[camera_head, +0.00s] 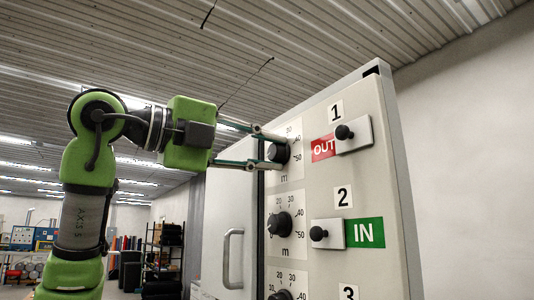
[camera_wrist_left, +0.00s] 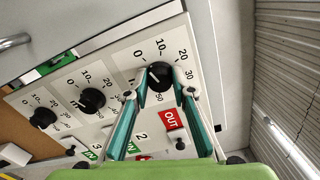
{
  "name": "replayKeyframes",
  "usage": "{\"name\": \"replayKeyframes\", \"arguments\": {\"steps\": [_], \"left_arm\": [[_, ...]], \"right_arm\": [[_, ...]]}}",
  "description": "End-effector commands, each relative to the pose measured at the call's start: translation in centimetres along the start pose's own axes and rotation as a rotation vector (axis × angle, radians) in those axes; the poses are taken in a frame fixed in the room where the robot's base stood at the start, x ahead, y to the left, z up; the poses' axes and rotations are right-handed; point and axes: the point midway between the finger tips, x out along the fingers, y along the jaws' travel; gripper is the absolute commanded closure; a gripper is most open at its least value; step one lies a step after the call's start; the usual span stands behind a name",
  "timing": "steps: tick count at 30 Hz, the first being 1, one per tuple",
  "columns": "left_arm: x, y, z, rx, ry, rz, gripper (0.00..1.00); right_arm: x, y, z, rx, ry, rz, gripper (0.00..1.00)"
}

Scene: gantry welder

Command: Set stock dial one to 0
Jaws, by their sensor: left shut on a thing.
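Stock dial one, a black knob (camera_head: 278,153) on a white scale plate, is the top dial on the grey panel, beside the number 1 label (camera_head: 336,111). My left gripper (camera_head: 281,151) comes in from the left, one finger above the knob and one below, shut on it. In the left wrist view the fingers (camera_wrist_left: 160,80) close around the same knob (camera_wrist_left: 159,74). There the numbers 0, 10, 20, 30 and 50 show; a finger seems to cover 40. The knob's pointer is too unclear to read. My right gripper is not in view.
Below is dial two (camera_head: 279,224), with a third dial (camera_head: 281,295) at the bottom edge. A slider with a red OUT sign (camera_head: 323,148) and one with a green IN sign (camera_head: 364,233) sit to the right. A door handle (camera_head: 228,258) stands at left.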

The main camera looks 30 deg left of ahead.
Motion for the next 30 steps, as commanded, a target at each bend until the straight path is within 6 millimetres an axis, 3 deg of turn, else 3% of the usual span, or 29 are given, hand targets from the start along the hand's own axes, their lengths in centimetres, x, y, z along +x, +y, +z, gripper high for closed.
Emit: {"name": "replayKeyframes", "arguments": {"steps": [9, 23, 24, 26, 30], "left_arm": [[-0.03, 0.01, -0.01, -0.099, 0.000, -0.001, 0.98], [-0.02, 0.01, 0.02, -0.114, 0.000, 0.000, 0.98], [-0.02, 0.01, 0.02, -0.114, 0.000, 0.000, 0.74], [-0.02, 0.01, 0.02, -0.114, 0.000, 0.000, 0.60], [-0.02, 0.02, 0.01, -0.113, 0.000, 0.000, 0.60]], "right_arm": [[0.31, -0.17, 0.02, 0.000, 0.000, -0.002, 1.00], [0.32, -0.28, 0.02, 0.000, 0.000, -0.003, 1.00], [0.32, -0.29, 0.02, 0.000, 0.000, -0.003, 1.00], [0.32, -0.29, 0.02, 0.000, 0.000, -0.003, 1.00], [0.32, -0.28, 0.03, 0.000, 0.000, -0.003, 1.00]]}}
